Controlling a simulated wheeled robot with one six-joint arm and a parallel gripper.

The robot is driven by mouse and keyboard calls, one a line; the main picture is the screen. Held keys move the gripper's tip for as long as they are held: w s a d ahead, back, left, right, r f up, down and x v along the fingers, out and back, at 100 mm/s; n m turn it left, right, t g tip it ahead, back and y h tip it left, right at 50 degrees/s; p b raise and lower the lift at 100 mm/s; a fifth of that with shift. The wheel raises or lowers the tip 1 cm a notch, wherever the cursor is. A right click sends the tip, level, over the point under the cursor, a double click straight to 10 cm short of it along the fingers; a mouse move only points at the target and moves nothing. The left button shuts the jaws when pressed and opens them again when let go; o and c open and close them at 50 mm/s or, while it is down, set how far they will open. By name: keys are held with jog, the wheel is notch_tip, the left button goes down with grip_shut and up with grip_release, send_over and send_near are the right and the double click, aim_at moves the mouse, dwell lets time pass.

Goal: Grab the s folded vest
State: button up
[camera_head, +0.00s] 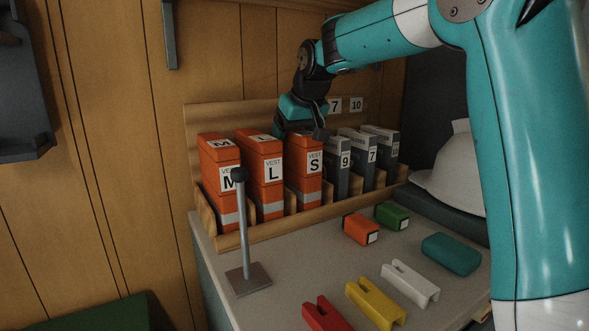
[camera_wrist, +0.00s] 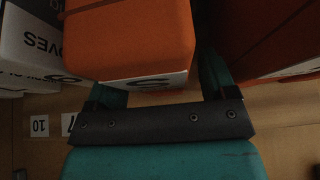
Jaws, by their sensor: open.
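The S folded vest (camera_head: 309,165) is an orange upright pack with a white label reading VEST S. It stands in a slot of the wooden rack (camera_head: 262,236), right of the L vest (camera_head: 264,172). My gripper (camera_head: 302,133) is open at the top of the S vest and hides part of its top. In the wrist view the S vest (camera_wrist: 150,42) lies between my two open fingers (camera_wrist: 162,84), one on each side. Whether either finger touches it I cannot tell.
The M vest (camera_head: 221,167) stands at the rack's left end. Grey glove packs (camera_head: 337,165) stand close on the right. A post on a base (camera_head: 247,279) stands in front. Small blocks and clips, including a yellow clip (camera_head: 375,303), lie on the counter. A white helmet (camera_head: 452,172) is at right.

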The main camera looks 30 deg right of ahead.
jog(key=shift+f, duration=0.15)
jog(key=shift+c, duration=0.3)
jog(key=c, duration=1.3)
jog(key=shift+c, duration=0.2)
